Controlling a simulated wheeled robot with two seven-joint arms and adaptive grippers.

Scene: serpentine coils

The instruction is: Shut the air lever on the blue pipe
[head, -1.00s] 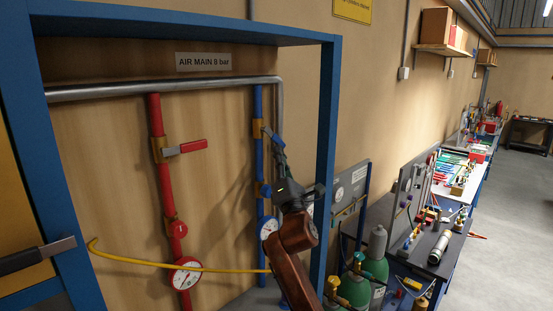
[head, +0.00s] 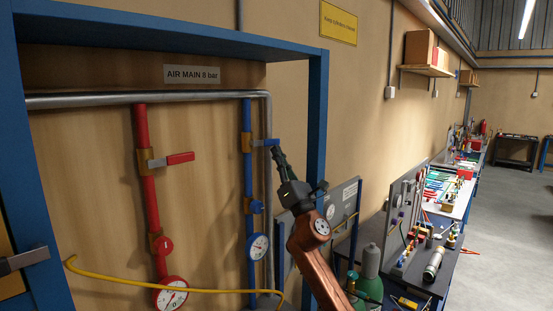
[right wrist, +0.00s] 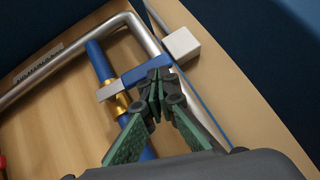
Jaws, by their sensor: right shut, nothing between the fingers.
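The blue pipe (head: 247,178) runs down the panel under the silver main, left of the bright vertical pipe. Its air lever (head: 266,142) has a blue handle that points right, about level and across the pipe. In the right wrist view the lever (right wrist: 136,80) shows a silver root near the brass valve body (right wrist: 116,104). My right gripper (head: 276,152) is shut and empty, with its fingertips at the outer end of the lever. In the wrist view the fingertips (right wrist: 158,84) overlap the handle's end; contact is unclear.
A red pipe (head: 149,205) with a red-handled lever (head: 180,158) stands to the left. A yellow hose (head: 120,285) crosses low. The blue frame post (head: 317,130) is close right of my gripper. A pale block (right wrist: 180,45) is near the fingertips.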

